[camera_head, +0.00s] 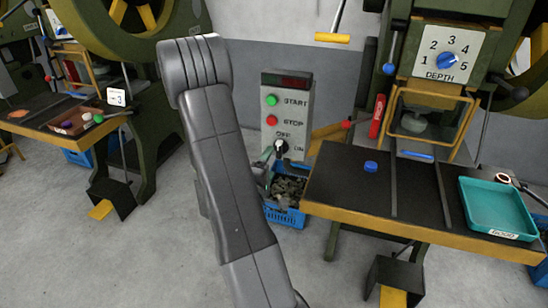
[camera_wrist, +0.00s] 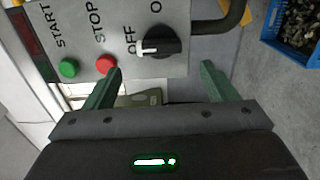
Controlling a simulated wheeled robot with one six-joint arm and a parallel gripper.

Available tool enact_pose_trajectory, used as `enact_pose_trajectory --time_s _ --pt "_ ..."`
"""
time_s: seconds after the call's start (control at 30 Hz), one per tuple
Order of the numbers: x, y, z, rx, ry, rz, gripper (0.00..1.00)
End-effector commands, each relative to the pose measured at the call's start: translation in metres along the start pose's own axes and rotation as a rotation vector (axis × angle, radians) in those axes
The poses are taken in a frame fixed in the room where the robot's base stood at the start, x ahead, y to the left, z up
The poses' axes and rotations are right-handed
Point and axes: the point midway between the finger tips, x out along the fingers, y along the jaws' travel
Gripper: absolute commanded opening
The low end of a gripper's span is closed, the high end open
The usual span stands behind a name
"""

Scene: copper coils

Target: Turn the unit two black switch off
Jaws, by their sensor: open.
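The black switch (camera_wrist: 160,43) is a round knob on the grey control box (camera_head: 288,100), below the START and STOP buttons. It also shows in the head view (camera_head: 282,146). In the wrist view its white pointer line is turned toward the OFF label (camera_wrist: 130,40), with ON off to the other side. My gripper (camera_wrist: 160,78) is open and empty. Its two green fingers are spread on either side of the switch's line, short of the knob and apart from it. In the head view my arm hides most of the gripper. No unit number is readable on the box.
The green START button (camera_wrist: 68,68) and red STOP button (camera_wrist: 106,64) lie close to the left finger. A blue crate of scrap (camera_head: 285,216) stands below the box. A press table (camera_head: 350,195) with a teal tray (camera_head: 497,207) stands right. Another machine stands left.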

Motion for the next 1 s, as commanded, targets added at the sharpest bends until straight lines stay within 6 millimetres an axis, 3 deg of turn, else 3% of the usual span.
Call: enact_pose_trajectory --time_s 0.2,0.4,1.0 --pt "-0.043 -0.001 -0.001 -0.002 0.004 0.000 0.79" --pt "-0.063 0.000 -0.001 -0.001 0.002 0.000 0.79" --pt "-0.064 0.000 0.001 0.000 -0.002 0.000 0.79"
